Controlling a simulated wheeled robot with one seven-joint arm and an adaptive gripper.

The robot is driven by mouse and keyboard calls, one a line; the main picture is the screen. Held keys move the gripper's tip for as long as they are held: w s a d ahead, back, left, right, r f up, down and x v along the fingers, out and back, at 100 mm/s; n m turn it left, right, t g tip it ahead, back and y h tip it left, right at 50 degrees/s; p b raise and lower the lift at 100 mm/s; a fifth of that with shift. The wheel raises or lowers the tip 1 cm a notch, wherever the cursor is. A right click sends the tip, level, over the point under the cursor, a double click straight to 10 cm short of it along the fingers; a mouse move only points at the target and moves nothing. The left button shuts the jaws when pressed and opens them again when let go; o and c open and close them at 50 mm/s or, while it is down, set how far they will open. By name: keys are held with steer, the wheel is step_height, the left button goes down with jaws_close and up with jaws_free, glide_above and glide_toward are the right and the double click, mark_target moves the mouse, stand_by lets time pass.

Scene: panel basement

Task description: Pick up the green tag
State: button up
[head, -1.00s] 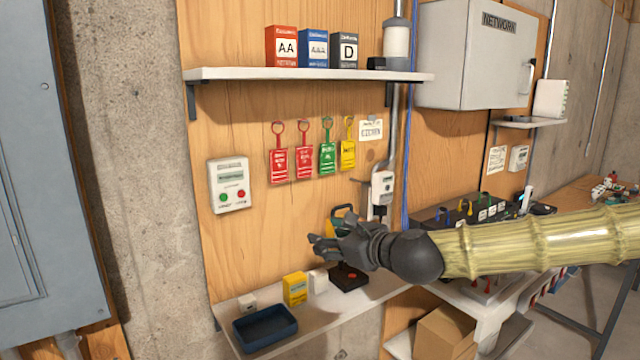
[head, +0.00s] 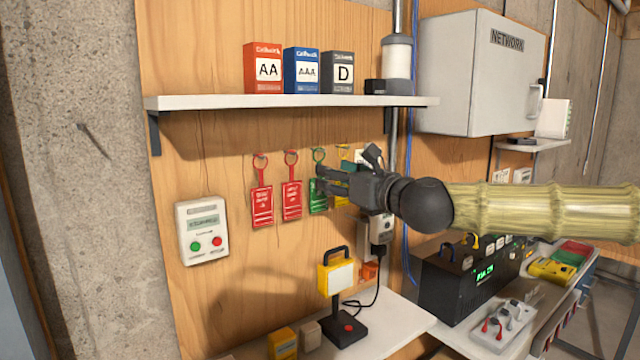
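The green tag (head: 318,199) hangs by its green loop from a hook on the wooden panel, to the right of two red tags. My gripper (head: 322,181) reaches in from the right, with its dark fingertips at the green tag's upper right part, overlapping it in the head view. The fingers hide part of the tag. I cannot tell whether they touch it or are closed on it. A yellow tag (head: 342,154) hangs just to the right, mostly hidden behind my gripper.
Two red tags (head: 262,206) (head: 291,200) hang to the left. A white shelf (head: 290,101) with several battery boxes runs above. A control box (head: 202,232) is on the panel at left. A yellow lamp (head: 337,279) stands on the lower shelf (head: 395,315) below my gripper.

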steer(key=f+p+x, duration=0.1)
steer(key=p+x, duration=0.2)
steer(key=x, duration=0.4)
steer(key=shift+w+d, duration=0.2)
steer(key=shift+w, duration=0.3)
steer(key=shift+w+a+f, duration=0.1)
steer(key=shift+w+f, duration=0.05)
steer(key=c, duration=0.4)
